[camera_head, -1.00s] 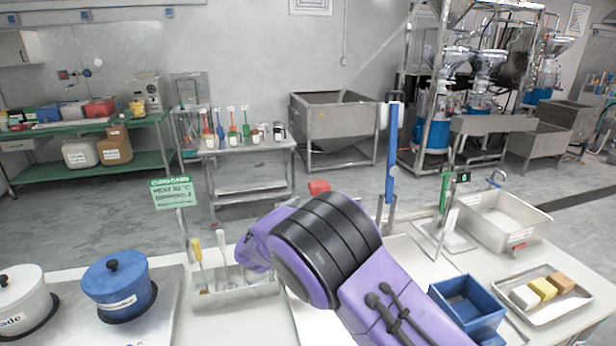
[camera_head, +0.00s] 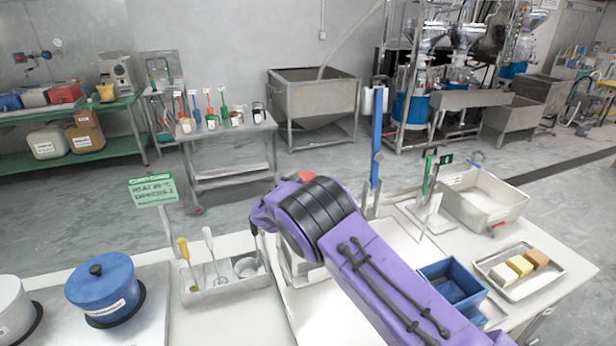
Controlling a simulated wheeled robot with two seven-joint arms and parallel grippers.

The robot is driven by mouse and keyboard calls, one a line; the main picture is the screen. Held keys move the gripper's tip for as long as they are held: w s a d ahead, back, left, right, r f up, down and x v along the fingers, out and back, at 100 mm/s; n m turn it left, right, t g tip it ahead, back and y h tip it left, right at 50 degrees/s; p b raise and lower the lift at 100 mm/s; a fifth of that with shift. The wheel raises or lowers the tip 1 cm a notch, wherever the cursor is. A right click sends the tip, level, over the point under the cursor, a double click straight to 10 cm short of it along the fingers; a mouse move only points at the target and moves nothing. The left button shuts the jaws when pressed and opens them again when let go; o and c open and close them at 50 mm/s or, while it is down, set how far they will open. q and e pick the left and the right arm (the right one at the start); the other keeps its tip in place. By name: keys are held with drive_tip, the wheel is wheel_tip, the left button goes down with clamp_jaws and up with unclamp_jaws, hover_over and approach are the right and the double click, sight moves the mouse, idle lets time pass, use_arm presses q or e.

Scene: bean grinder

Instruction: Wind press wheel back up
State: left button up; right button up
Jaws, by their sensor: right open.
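My right arm reaches in from the bottom right, over the work table. Its purple gripper (camera_head: 260,228) is at the far end, seen from behind and mostly hidden by the thick black-ringed wrist; the jaws are open. A small red part (camera_head: 307,176) shows just beyond the wrist. A metal frame (camera_head: 296,268) shows partly below the wrist. I cannot clearly make out the press wheel; my arm covers this area, and I cannot tell whether the gripper touches anything. A tall blue upright bar (camera_head: 377,140) stands right of the wrist. My left gripper is not in view.
A utensil tray (camera_head: 228,290) and a blue lidded pot (camera_head: 104,288) are left of my arm; a green sign (camera_head: 153,190) stands behind them. A blue bin (camera_head: 452,288), a tray of blocks (camera_head: 545,288) and a steel basin (camera_head: 483,207) are on the right.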

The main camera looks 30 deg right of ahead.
drive_tip(key=shift+s+r, duration=0.2)
drive_tip(key=shift+s, duration=0.05)
drive_tip(key=shift+s+a+r, duration=0.1)
drive_tip(key=shift+s+r, duration=0.05)
drive_tip(key=shift+s, duration=0.05)
drive_tip(key=shift+c, duration=1.2)
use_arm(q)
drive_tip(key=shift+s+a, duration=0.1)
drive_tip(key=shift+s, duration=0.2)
use_arm(e)
drive_tip(key=shift+a, duration=0.15)
drive_tip(key=c, duration=0.7)
drive_tip(key=shift+f, duration=0.2)
drive_tip(key=o, duration=0.7)
drive_tip(key=shift+o, duration=1.2)
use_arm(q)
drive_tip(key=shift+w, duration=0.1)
use_arm(e)
drive_tip(key=shift+w+d, duration=0.1)
drive_tip(key=shift+d, duration=0.1)
drive_tip(key=shift+a, duration=0.1)
